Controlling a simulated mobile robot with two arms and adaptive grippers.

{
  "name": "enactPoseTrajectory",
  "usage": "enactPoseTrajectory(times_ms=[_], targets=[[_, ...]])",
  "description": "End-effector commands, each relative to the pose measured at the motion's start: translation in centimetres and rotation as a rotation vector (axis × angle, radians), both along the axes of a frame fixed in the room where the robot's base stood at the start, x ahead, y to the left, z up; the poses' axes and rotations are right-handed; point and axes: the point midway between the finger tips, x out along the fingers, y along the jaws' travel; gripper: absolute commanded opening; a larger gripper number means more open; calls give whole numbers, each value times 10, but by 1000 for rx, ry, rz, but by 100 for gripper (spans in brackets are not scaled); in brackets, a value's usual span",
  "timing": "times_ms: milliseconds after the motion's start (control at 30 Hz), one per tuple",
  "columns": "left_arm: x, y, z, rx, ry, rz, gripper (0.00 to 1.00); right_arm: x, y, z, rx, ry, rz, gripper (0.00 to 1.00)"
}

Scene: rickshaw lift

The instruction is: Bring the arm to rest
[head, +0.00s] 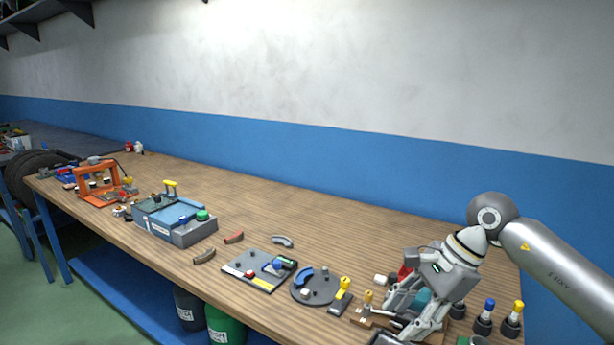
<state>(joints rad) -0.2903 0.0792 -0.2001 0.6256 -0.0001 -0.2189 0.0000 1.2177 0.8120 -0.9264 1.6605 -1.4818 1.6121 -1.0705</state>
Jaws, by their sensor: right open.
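My right arm (560,265) comes in from the right edge and bends down at a round joint over the right end of the wooden bench. My right gripper (402,322) hangs low over the bench top with its fingers apart. Teal and red items show behind and between its links; the gripper partly hides them, and I cannot tell whether it touches them. A small wooden block with a yellow-topped peg (366,302) stands just left of the fingers. My left gripper is not in view.
The wooden bench (330,235) holds a round grey plate (318,292), a square board (245,272), a grey-blue box (190,236) and an orange frame (77,180). Blue- and yellow-topped pegs (484,322) stand right of the gripper.

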Motion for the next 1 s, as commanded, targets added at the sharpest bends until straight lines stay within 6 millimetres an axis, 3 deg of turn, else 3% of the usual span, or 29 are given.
enactPoseTrajectory(times_ms=[167,300,400,500,633,767,867,1000], targets=[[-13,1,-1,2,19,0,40,-19,88,-3,330,61,-25,44],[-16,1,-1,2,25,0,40,-37,154,20,673,173,-109,44],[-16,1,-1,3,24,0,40,-46,183,46,911,283,-199,44],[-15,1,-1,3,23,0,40,-48,197,72,1142,415,-313,44],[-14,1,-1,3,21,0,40,-39,194,101,1424,610,-495,44],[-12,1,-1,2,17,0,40,-22,171,113,1680,830,-718,44],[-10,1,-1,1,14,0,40,-5,143,107,1856,1006,-914,44],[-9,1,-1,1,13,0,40,12,97,73,2068,1254,-1230,44]])
